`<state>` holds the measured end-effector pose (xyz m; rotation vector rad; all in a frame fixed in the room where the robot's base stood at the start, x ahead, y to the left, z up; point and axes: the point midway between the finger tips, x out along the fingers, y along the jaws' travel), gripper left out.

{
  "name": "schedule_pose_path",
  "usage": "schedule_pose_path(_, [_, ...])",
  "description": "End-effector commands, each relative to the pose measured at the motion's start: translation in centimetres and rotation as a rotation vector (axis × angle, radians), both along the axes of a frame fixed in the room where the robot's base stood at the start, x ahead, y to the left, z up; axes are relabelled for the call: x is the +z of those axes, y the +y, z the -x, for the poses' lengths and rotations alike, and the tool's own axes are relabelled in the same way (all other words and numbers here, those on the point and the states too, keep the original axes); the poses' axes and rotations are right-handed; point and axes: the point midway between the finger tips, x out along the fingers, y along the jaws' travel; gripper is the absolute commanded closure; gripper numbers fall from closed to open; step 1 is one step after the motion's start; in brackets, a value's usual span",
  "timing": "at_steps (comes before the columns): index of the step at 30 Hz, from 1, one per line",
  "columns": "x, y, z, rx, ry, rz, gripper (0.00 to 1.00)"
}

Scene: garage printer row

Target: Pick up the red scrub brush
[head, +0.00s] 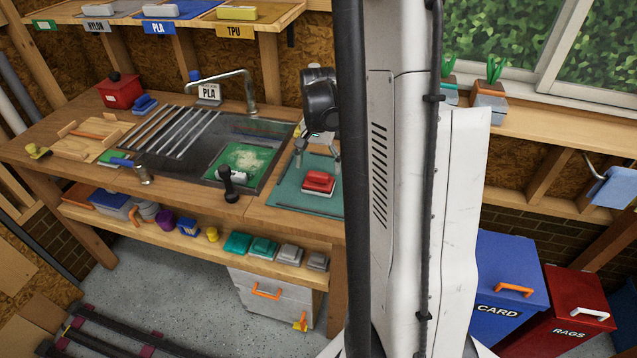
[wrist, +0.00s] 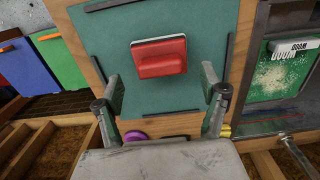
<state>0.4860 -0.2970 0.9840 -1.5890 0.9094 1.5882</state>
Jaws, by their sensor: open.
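The red scrub brush (head: 319,182) lies on a teal mat (head: 290,194) at the right part of the workbench, beside the sink. My gripper (head: 318,158) points down over the mat, just above and behind the brush in the head view. In the wrist view the two fingers of my gripper (wrist: 163,88) are spread wide, with nothing between them. The brush lies ahead of the fingertips, apart from them.
Dark low strips edge the mat. The sink (head: 273,162) holds a green board (head: 238,160) with pale crumbs. A black-handled tool (head: 229,184) stands at the sink's front edge. A faucet (head: 236,78) rises behind the sink. Several coloured blocks sit on the shelf below.

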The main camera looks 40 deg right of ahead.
Motion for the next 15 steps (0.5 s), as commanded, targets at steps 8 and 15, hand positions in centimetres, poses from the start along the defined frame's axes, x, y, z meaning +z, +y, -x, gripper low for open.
schedule_pose_path(8, [-3.2,-0.3,-0.2,0.0,0.0,0.0,0.25])
schedule_pose_path(15, [-4.6,-0.3,-0.1,0.0,0.0,0.0,0.25])
